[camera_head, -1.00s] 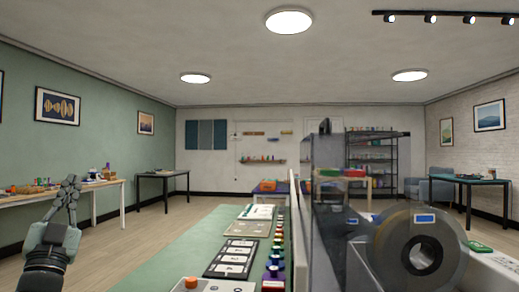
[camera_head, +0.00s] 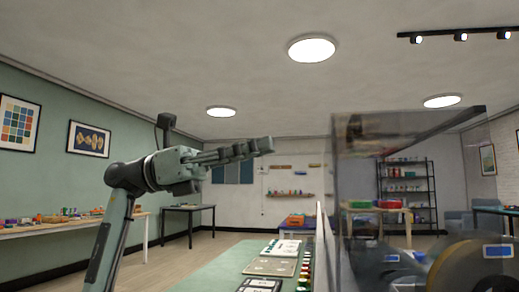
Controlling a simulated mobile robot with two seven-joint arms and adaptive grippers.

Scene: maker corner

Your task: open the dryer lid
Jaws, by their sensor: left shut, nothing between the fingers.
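The dryer shows at the right edge as a clear, smoky lid (camera_head: 365,190) with a dark upper edge, rising in front of the view. A large filament spool (camera_head: 470,262) shows low at the right, partly seen through the clear panel. The dryer's base is cut off by the picture's bottom edge. I cannot tell how far the lid is open. My left gripper (camera_head: 268,146) is raised in the middle left, fingers pointing right. It is shut and empty, apart from the lid and to its left in the picture. My right gripper is not in view.
A green-topped table (camera_head: 225,268) runs away below my left gripper, with cards, boards and a row of small coloured items (camera_head: 304,262) on it. A thin white upright panel (camera_head: 321,240) stands between these and the dryer. Air around the left gripper is clear.

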